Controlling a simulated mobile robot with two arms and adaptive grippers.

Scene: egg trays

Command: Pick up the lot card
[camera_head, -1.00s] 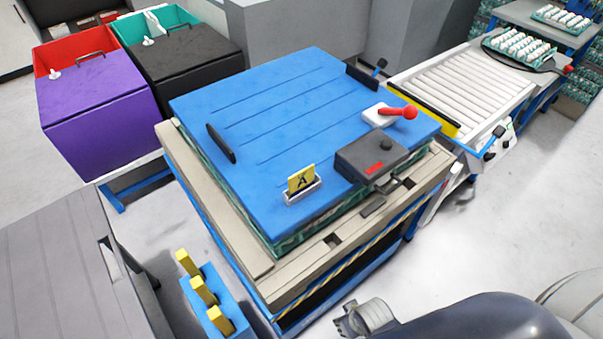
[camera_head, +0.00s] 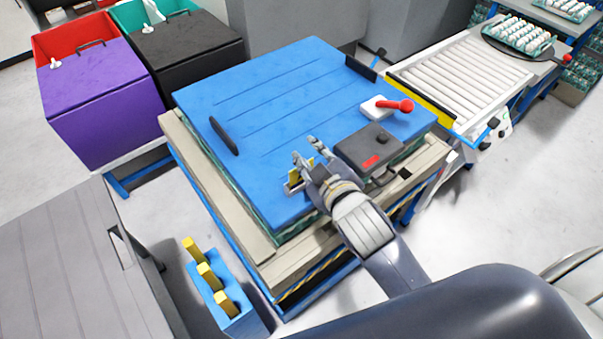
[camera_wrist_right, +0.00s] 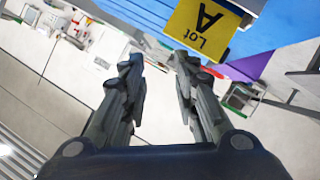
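The yellow lot card (camera_head: 294,176) stands in a small metal holder (camera_head: 291,188) on the blue lid, partly hidden by my right gripper. In the right wrist view the lot card (camera_wrist_right: 203,28) shows "Lot A" upside down at the top, beyond and right of the fingertips. My right gripper (camera_head: 308,154) is over the lid beside the card. In the right wrist view the right gripper (camera_wrist_right: 158,65) is open, with nothing between its fingers. My left gripper is not in view.
The blue lid (camera_head: 265,85) carries black handles, a dark box (camera_head: 370,150) and a red-handled lever (camera_head: 398,105) right of the gripper. A blue rack with yellow blocks (camera_head: 228,310) stands at front left. A roller conveyor (camera_head: 460,80) is at right.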

